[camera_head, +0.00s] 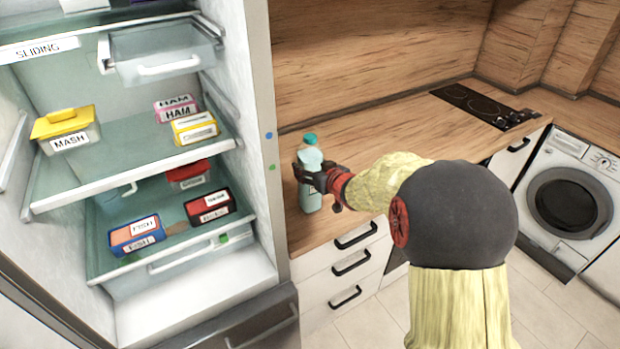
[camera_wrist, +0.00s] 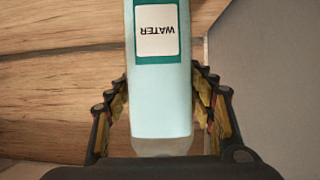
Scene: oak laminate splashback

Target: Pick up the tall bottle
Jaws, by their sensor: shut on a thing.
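The tall bottle (camera_head: 310,158) is pale blue with a teal cap and stands upright at the left end of the wooden counter, close to the fridge. In the wrist view the bottle (camera_wrist: 160,98) shows a white label reading WATER, upside down in the picture. My gripper (camera_head: 314,180) reaches it from the right and is shut around its body. In the wrist view the fingers of my gripper (camera_wrist: 162,108) lie on both sides of the bottle. I cannot tell whether its base touches the counter.
The open fridge (camera_head: 258,120) stands just left of the bottle, with labelled food boxes (camera_head: 190,127) on its shelves. The wooden counter (camera_head: 400,125) is clear toward the hob (camera_head: 480,104). Drawers (camera_head: 350,262) are below, and a washing machine (camera_head: 565,195) is at the right.

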